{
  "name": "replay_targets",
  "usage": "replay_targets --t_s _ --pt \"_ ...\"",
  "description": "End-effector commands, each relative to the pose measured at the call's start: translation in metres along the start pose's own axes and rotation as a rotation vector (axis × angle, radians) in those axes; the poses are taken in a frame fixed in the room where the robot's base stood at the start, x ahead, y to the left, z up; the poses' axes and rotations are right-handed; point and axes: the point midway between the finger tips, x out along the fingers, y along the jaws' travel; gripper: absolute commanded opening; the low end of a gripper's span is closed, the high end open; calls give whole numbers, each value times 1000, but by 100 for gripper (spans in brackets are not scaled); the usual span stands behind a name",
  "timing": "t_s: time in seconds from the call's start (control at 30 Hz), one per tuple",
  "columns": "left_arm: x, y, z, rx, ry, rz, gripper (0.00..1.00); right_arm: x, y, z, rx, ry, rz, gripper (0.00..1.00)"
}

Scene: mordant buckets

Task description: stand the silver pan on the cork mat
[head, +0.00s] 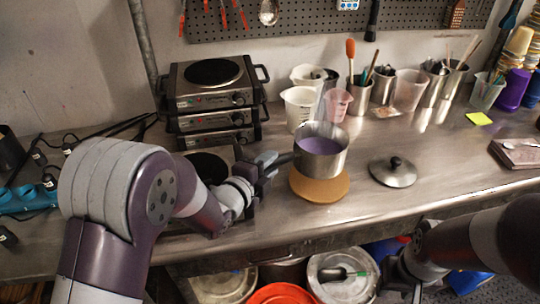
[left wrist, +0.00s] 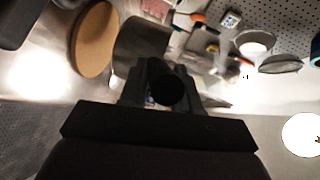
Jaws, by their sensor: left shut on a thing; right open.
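The silver pan (head: 320,158) holds something purple and is upright over the round cork mat (head: 318,190) in the head view. My left gripper (head: 268,165) is shut on the pan's handle, at the pan's left side. In the left wrist view the dark handle end (left wrist: 170,91) is between the fingers, with the pan wall (left wrist: 138,48) beyond. The mat's face (left wrist: 93,42) shows almost whole there, so the pan looks raised above it. My right gripper (head: 398,278) is open, low at the bench's front edge, partly dark.
A metal lid (head: 393,172) with a black knob lies right of the mat. Stacked hot plates (head: 212,95) stand at the left. White jugs (head: 299,105) and a pink cup (head: 338,104) stand behind the pan. Buckets (head: 343,275) stand below the bench.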

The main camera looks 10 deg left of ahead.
Motion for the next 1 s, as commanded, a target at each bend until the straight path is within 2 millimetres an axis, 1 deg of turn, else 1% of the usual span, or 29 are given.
replay_targets --t_s 0.1,0.2,0.27,0.47,0.7,0.8,1.0 --pt "-1 -9 -4 3 16 -14 0 0 0 0 0 0 0 43" --pt "-1 -10 -6 3 22 -17 0 1 0 0 0 0 0 43" --pt "0 -8 -5 2 22 -18 0 3 0 0 0 0 0 43" --pt "3 7 -3 1 22 -18 0 13 0 2 0 0 0 43" --pt "8 33 0 1 21 -17 0 32 0 4 0 0 0 43" --pt "10 40 1 1 21 -18 0 37 0 4 0 0 0 43" --pt "11 45 2 2 21 -19 0 40 0 5 0 0 0 43"
